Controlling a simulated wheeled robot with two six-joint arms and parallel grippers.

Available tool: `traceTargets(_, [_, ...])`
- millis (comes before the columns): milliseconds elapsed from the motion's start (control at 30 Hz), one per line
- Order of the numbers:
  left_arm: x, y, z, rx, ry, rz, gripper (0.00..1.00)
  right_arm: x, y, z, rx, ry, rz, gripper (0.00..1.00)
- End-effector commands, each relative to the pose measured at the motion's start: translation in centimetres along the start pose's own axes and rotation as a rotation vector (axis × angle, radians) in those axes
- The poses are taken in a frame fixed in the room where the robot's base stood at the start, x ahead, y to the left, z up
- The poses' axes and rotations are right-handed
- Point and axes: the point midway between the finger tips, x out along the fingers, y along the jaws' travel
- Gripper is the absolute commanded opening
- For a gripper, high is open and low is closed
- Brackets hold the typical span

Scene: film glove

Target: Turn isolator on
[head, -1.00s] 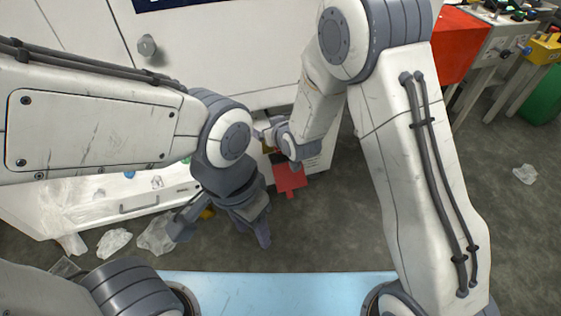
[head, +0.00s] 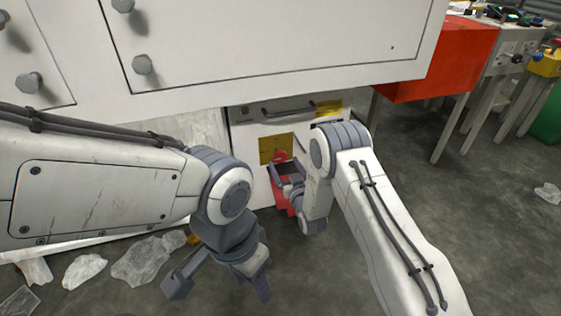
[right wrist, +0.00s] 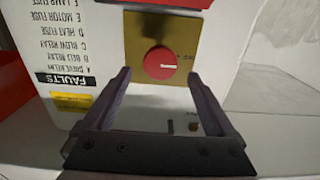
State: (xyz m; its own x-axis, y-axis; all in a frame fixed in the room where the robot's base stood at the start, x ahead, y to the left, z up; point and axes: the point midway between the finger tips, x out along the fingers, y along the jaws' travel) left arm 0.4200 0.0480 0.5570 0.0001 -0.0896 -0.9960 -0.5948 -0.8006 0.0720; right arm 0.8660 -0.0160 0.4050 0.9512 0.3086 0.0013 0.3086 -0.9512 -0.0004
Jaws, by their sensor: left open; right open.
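The isolator is a round red knob (right wrist: 160,63) on a yellow square plate (right wrist: 187,32), set in a white cabinet front. A pale line marks the knob, and small lettering stands beside it, too blurred to read surely. In the head view the yellow plate (head: 268,150) shows low on the cabinet, with the knob (head: 280,156) partly behind my right gripper. My right gripper (head: 287,180) is open in front of it. In the right wrist view its fingers (right wrist: 160,90) stand to either side of the knob, apart from it. My left gripper (head: 222,290) is open, low over the floor, away from the isolator.
A drawer handle (head: 288,107) and a yellow label (head: 328,107) are above the plate. A white cabinet with grey knobs (head: 141,64) overhangs it. Clear plastic film (head: 148,260) lies on the floor at left. A red box (head: 440,65) stands at right. The floor at right is mostly open.

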Motion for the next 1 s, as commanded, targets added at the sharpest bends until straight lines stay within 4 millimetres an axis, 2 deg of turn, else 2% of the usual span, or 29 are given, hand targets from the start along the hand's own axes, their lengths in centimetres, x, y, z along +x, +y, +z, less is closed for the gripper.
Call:
traceTargets(33, [0.9, -0.1, 0.1, 0.000, 0.000, 0.000, 0.50, 1.1, 0.0, 0.3, 0.000, 0.006, 0.000, 0.90])
traceTargets(100, [1.5, -0.1, 0.1, 0.000, 0.000, 0.000, 0.50, 2.3, 0.0, 0.3, 0.000, 0.005, 0.000, 0.90])
traceTargets(300, [2.4, -0.2, 0.1, 0.000, 0.000, 0.000, 0.50, 4.7, 0.0, 0.2, 0.000, 0.001, 0.000, 0.90])
traceTargets(667, [2.5, -0.2, 0.1, 0.000, 0.000, 0.000, 0.50, 5.3, 0.0, 0.0, 0.000, -0.001, 0.000, 0.90])
traceTargets(700, [2.5, -0.2, 0.1, 0.000, 0.000, 0.000, 0.50, 5.3, 0.0, 0.0, 0.000, -0.001, 0.000, 0.83])
traceTargets(767, [2.5, -0.2, 0.1, 0.000, 0.000, 0.000, 0.50, 5.3, 0.0, 0.0, 0.000, -0.001, 0.000, 0.60])
traceTargets(900, [2.5, -0.2, 0.1, 0.000, 0.000, 0.000, 0.50, 5.3, 0.0, 0.0, 0.000, -0.002, 0.000, 0.06])
traceTargets(1000, [2.5, -0.2, 0.1, 0.000, 0.000, 0.000, 0.50, 5.3, 0.0, 0.0, 0.001, -0.002, 0.000, 0.06])
